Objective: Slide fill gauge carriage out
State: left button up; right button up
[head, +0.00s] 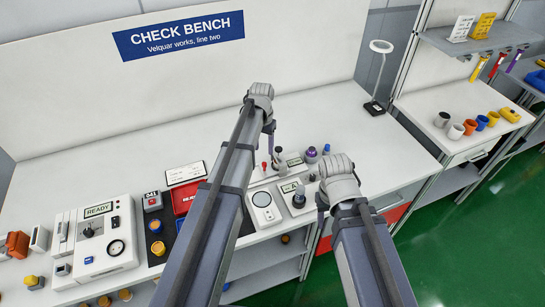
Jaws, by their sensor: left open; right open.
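A fill gauge carriage cannot be told apart for certain at this size. A white instrument with a small display, a round plate and a dark-based post (299,200) stands on the bench between my two arms. Behind it is another low white unit (292,159) with a small display and a red knob. My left gripper (278,156) is open and points down by this rear unit; whether it touches anything is unclear. My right gripper (321,222) is open, at the bench's front edge, right of the instrument with the post; its fingertips are hardly visible.
A white READY unit (107,259) with a knob and dial stands at left. A ring lamp (381,47) stands at back right. The bench's back middle (190,120) is clear.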

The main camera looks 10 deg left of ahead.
aim_at(264, 163)
pick_arm(q)
jog(key=shift+d, duration=0.1)
notch_tip(264, 163, down, 8)
jog(key=b, duration=0.8)
jog(key=shift+r, duration=0.1)
grip_shut()
dwell(1.1)
